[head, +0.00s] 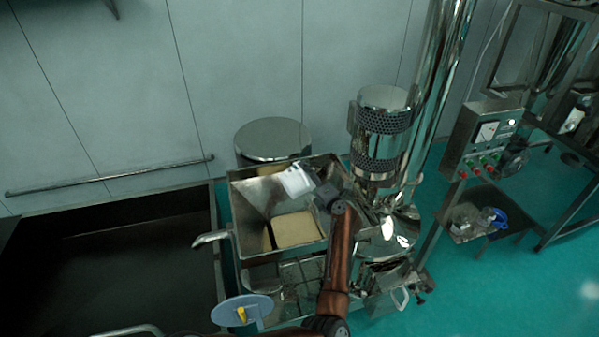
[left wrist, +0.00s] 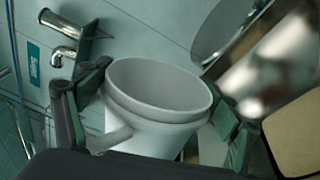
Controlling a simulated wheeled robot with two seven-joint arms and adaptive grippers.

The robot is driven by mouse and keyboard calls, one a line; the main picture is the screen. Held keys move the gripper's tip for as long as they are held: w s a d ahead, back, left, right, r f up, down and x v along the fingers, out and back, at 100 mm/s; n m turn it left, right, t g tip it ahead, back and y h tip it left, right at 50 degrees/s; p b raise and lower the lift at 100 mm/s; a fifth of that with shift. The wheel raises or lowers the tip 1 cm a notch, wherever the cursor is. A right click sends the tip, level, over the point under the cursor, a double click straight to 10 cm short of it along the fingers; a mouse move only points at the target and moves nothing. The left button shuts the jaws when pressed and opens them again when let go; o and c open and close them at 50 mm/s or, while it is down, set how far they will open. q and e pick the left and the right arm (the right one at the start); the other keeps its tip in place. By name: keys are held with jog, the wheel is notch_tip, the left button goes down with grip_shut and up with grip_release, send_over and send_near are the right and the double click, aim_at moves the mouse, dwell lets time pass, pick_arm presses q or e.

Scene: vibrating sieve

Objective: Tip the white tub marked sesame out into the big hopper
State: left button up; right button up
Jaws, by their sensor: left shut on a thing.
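The white tub (head: 294,181) is held in my left gripper (head: 318,190) above the big metal hopper (head: 246,197), inside the outline of its rim. In the head view the tub looks tilted. In the left wrist view the tub (left wrist: 158,92) sits between the two dark fingers of my left gripper (left wrist: 160,105), its round mouth facing the camera. Its visible inner wall is plain pale grey, and I see no seeds there. Its sesame mark does not show. A flat beige patch (head: 297,229) lies at the bottom of the hopper. My right gripper is out of view.
A perforated metal cylinder (head: 380,130) and a tall shiny pipe (head: 433,90) stand just right of the hopper. A round metal lid (head: 273,138) is behind it. A dark sink-like basin (head: 120,262) lies left. A control box (head: 487,135) stands at the right.

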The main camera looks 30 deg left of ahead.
pick_arm(q)
jog(key=shift+f+n+b, duration=0.15)
jog(key=shift+n+b, duration=0.35)
jog(key=shift+b, duration=0.1)
jog(key=n+b, duration=0.2)
jog(key=n, duration=0.1)
jog(key=shift+b, duration=0.35)
jog(key=shift+n+b, duration=0.85)
jog(key=shift+n, duration=0.05)
jog(key=shift+n+b, duration=0.35)
jog(key=shift+n, duration=0.05)
